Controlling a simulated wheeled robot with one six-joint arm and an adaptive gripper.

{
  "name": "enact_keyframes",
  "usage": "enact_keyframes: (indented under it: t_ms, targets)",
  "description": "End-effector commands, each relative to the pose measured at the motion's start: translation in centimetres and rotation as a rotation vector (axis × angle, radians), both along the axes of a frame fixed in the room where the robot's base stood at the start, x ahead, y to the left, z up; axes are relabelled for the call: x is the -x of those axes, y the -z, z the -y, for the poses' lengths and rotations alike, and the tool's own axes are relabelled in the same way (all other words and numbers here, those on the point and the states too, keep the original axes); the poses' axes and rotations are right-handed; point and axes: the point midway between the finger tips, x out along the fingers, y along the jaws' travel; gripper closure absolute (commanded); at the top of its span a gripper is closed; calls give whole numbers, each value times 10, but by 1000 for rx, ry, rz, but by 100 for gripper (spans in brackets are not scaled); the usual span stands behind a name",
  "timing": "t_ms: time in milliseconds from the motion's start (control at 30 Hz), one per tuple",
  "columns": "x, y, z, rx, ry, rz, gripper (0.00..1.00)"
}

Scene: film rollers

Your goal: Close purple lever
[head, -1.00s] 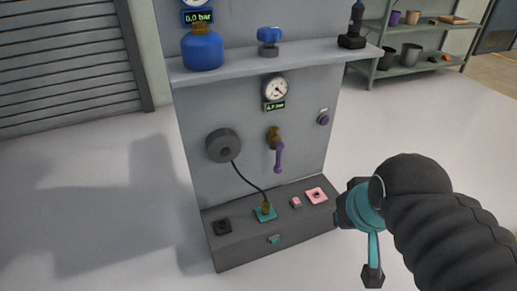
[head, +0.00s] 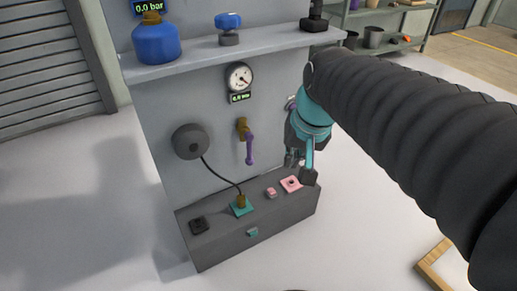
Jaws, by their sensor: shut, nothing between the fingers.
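The purple lever (head: 250,150) hangs almost straight down from a brass valve (head: 242,128) on the grey panel's front face. My gripper (head: 292,160) is shut and empty. It appears to the right of the lever in the picture, with a visible gap between them, and its tips point down and left. How far it is from the panel I cannot tell.
A gauge (head: 239,77) sits above the valve and a round grey reel (head: 190,141) left of it. The shelf (head: 240,48) above holds a blue bottle (head: 156,42). The lower ledge (head: 222,227) carries small pads.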

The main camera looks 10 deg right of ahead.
Motion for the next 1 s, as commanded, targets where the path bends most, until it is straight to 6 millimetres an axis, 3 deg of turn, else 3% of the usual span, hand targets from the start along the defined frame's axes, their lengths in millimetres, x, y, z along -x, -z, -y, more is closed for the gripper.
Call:
enact_keyframes:
  t_ms: [33,367,700,1000]
  targets:
    - [-17,4,3,-25,35,-30,100]
    - [-117,23,20,-205,267,-210,100]
    - [-216,81,52,-387,499,-402,100]
    - [-282,133,79,-551,712,-576,100]
